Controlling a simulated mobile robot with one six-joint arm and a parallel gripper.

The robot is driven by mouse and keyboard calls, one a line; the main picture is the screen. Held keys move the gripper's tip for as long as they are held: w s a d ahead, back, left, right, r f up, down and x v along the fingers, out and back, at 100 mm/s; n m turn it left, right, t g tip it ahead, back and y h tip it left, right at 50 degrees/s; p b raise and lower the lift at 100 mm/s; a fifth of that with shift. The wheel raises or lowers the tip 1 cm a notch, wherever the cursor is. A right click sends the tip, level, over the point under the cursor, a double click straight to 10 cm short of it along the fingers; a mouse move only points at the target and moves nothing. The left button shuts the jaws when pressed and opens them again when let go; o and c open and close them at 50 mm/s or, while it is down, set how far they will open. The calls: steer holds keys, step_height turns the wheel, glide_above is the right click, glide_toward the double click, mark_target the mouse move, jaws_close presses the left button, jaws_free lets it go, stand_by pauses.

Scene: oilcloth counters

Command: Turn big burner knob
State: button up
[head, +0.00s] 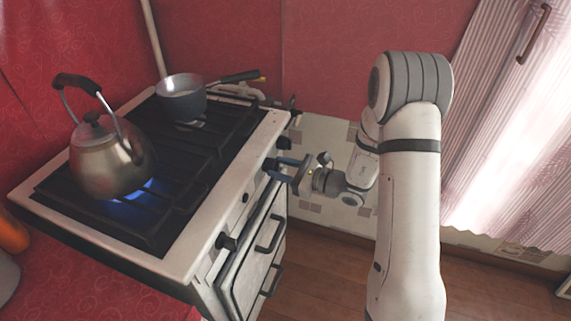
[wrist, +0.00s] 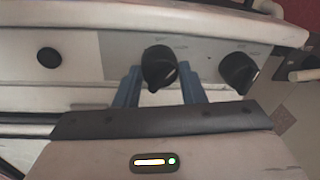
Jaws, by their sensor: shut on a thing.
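The stove (head: 270,130) stands at the left of the head view, with black knobs along its front panel. My gripper (head: 276,169) reaches this panel from the right. In the wrist view its two blue fingers (wrist: 159,90) stand on either side of one black burner knob (wrist: 159,67), shut on it. The knob's pointer ridge runs roughly up and down, slightly tilted. A second black knob (wrist: 238,70) is to its right, clear of the fingers. I cannot read the panel markings.
A metal kettle (head: 108,165) sits over a blue flame (head: 138,192). A saucepan (head: 181,102) stands on a rear burner. Another knob (head: 228,241), a round black button (wrist: 48,56) and the oven handle (head: 270,235) are on the front. Open floor (head: 320,275) lies at right.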

steer(key=shift+s+a+m+g+p, duration=0.15)
steer(key=shift+m+p, duration=0.15)
steer(key=shift+m, duration=0.2)
steer(key=shift+a+m+g+p, duration=0.15)
steer(key=shift+m+p, duration=0.15)
steer(key=shift+m, duration=0.2)
steer(key=shift+d+f, duration=0.1)
steer(key=o, duration=0.8)
steer(key=shift+o, duration=1)
steer(key=shift+d, duration=0.3)
steer(key=v, duration=0.7)
steer(key=shift+s+d, duration=0.1)
